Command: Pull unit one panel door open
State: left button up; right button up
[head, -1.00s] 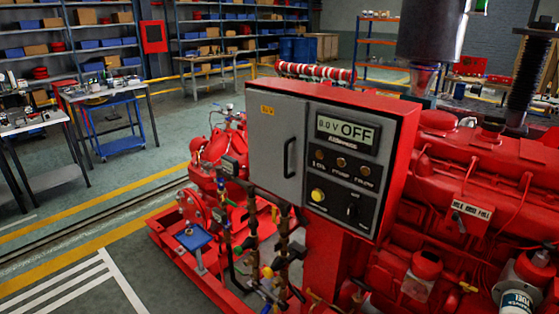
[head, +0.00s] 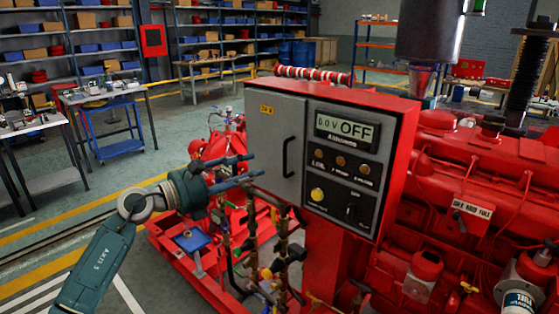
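The unit one panel door (head: 272,138) is a grey door on the left half of the red control box (head: 397,150). It looks shut. A black upright handle (head: 288,157) sits near its right edge. My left gripper (head: 254,166) comes in from the left, with its two fingers pointing right at the door. The fingers are apart, one above the other, with nothing seen between them. The fingertips are left of the handle; whether they touch the door's left edge I cannot tell. My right gripper is not in view.
Red pump pipes and valves (head: 255,235) stand below the box. A red engine (head: 470,180) fills the right.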

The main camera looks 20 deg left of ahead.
aim_at(280, 160)
pick_arm(q)
jog(key=shift+p+x, duration=1.7)
jog(key=shift+x, duration=3.5)
jog(key=shift+f, duration=0.1)
grip_shut()
